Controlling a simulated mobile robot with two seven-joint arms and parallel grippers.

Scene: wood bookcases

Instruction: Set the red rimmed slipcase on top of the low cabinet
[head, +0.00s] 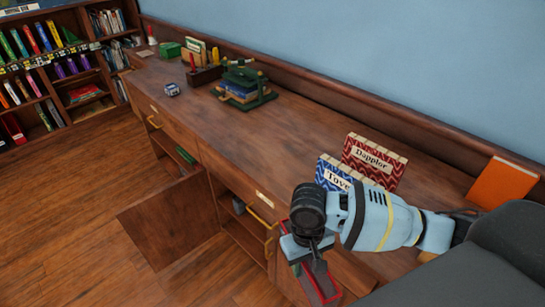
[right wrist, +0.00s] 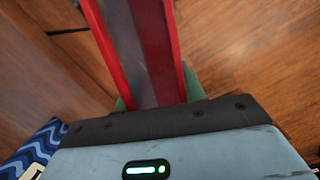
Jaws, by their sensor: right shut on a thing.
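In the right wrist view the slipcase (right wrist: 150,50) extends away from the gripper (right wrist: 158,102), with greenish fingers showing on both sides. Wood floor shows beyond it. The gripper and wrist hide its upper end in the head view. My left gripper is not in view.
Blue and red patterned slipcases (head: 374,164) stand on the cabinet top behind my right arm. An orange panel (head: 502,183) leans at the right. A green book stand (head: 243,88) and small items sit farther left. The top's middle is clear. A cabinet door (head: 168,218) hangs open.

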